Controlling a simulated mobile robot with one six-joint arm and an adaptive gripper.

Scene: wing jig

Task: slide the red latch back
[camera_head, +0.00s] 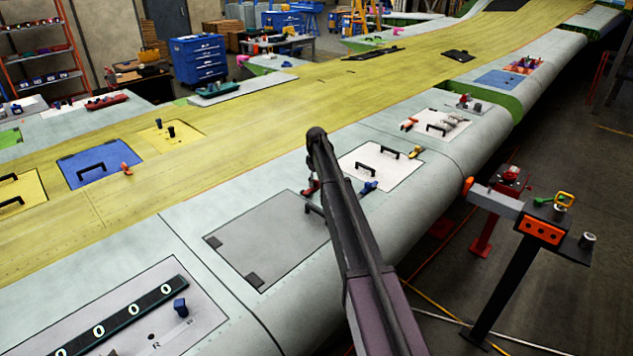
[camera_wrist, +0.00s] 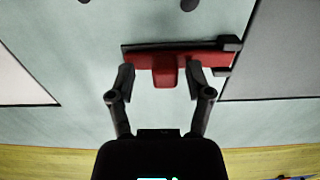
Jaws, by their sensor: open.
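The red latch (camera_wrist: 165,68) shows in the wrist view, a red bar with a tab in its middle, set against a dark rail with a dark block at its right end. My gripper (camera_wrist: 160,80) is open, with one fingertip on each side of the red tab. Gaps show between the tab and both fingers; I cannot tell whether the fingertips touch the bar.
In the head view, the grey panel (camera_head: 265,240) lies left of the latch and the white panel (camera_head: 381,166) with black handles lies right. A blue knob (camera_head: 368,187) stands near my arm. A dark stand (camera_head: 510,255) with an orange block rises beside the wing.

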